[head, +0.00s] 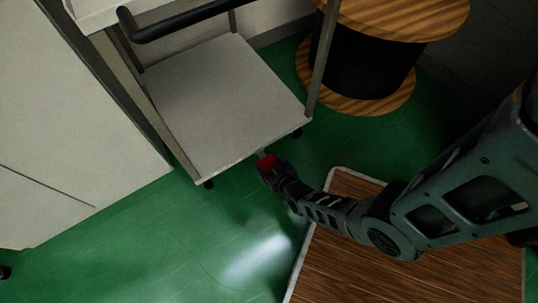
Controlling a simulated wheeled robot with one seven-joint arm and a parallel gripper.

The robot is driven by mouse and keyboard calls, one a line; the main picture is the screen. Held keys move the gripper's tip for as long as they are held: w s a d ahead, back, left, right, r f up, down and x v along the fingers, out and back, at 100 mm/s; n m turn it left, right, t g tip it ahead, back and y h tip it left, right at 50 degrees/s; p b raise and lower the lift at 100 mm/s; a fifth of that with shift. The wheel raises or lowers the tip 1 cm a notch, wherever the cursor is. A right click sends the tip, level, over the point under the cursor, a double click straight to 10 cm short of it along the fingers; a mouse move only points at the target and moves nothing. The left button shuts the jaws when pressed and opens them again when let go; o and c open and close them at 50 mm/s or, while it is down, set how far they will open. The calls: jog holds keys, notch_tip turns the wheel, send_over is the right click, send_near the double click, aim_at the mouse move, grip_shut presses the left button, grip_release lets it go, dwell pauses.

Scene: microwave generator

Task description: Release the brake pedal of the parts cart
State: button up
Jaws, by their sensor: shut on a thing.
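The parts cart (215,100) stands at the upper middle of the head view, with a pale lower shelf, grey posts and a black push handle (180,27). A red brake pedal (267,163) sticks out at the shelf's front edge, near the right corner. My gripper (268,170) is at the pedal, with its jaws shut on it. The fingers cover part of the pedal, and its exact tilt is hard to tell.
A cable reel (395,20) with wooden flanges and a black drum stands behind right of the cart. A pale cabinet (70,130) is close on the left. A wooden-topped platform (400,275) with a light rim lies at lower right. Green floor (190,240) is clear at lower left.

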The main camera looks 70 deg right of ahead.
jog(key=o, duration=1.4)
jog(key=shift+p+v, duration=1.45)
jog(key=shift+v, duration=2.5)
jog(key=s+a+r+n+t+y, duration=0.1)
jog(key=s+a+r+n+y, duration=0.2)
jog(key=r, duration=0.7)
jog(key=s+a+r+t, duration=0.1)
jog(key=s+a+r, duration=0.25)
jog(key=r, duration=0.55)
jog(key=s+a+r+n+t+y, duration=0.1)
jog(key=s+a+r+n+y, duration=0.2)
jog(key=r, duration=0.7)
jog(key=shift+n+t+y, duration=0.4)
jog(key=shift+t+y, duration=0.1)
jog(key=shift+y, duration=0.1)
jog(key=a+r+p, duration=0.1)
jog(key=r+p, duration=0.6)
jog(key=r, duration=0.6)
jog(key=a+r+p, duration=0.1)
jog(key=r+p, duration=0.6)
jog(key=r, duration=0.5)
jog(key=a+r+p, duration=0.1)
jog(key=r+p, duration=0.6)
jog(key=r, duration=0.6)
jog(key=shift+s+a+r, duration=0.1)
jog(key=shift+s+r, duration=0.2)
jog(key=shift+s, duration=0.05)
